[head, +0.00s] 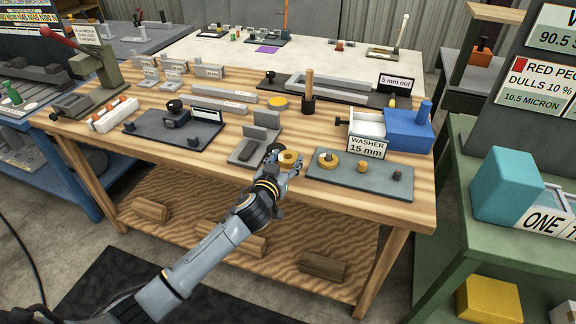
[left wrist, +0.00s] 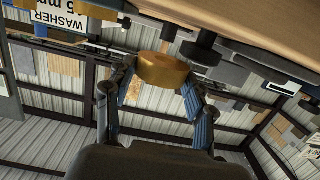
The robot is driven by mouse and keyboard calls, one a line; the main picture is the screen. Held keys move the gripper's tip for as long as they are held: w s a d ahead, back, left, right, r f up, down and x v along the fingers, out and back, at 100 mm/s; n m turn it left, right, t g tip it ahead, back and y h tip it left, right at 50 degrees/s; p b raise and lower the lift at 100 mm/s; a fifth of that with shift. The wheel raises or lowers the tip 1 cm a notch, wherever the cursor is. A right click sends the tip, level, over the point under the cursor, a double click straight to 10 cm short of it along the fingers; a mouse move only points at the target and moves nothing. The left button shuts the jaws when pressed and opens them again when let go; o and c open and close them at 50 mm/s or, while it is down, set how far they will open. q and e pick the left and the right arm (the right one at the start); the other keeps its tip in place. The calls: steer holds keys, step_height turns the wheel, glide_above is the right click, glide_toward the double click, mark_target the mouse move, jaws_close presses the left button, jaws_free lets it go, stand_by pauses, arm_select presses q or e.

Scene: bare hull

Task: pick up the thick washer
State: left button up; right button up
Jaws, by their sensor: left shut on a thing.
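A thick brass-coloured washer (head: 288,158) is between the fingers of my left gripper (head: 289,165), at the front edge of the wooden table. It also shows in the left wrist view (left wrist: 162,70), pinched between the two blue-padded fingertips. The frames do not clearly show how high it is over the table top. Another brass ring (head: 328,160) lies on the grey plate (head: 378,186) to the right, behind it the sign "WASHER 15 mm" (head: 367,147). My right gripper is not in view.
A grey angle block (head: 245,152) stands just left of my left gripper. A small brass piece (head: 362,166) and a dark peg (head: 397,174) stand on the plate. A blue block with a white vise (head: 405,130) sits behind. The table's front edge (head: 340,212) runs beneath my arm.

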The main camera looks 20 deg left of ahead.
mark_target(280, 156)
arm_select(q)
steer(key=s+a+r, duration=0.2)
steer(key=s+r, duration=0.6)
steer(key=s, duration=0.4)
steer(key=s+d, duration=0.3)
steer(key=s, duration=0.6)
steer(key=w+a, duration=0.3)
steer(key=w, duration=0.5)
steer(key=shift+a+r, duration=0.2)
steer(key=shift+r, duration=0.15)
steer(key=shift+w, duration=0.1)
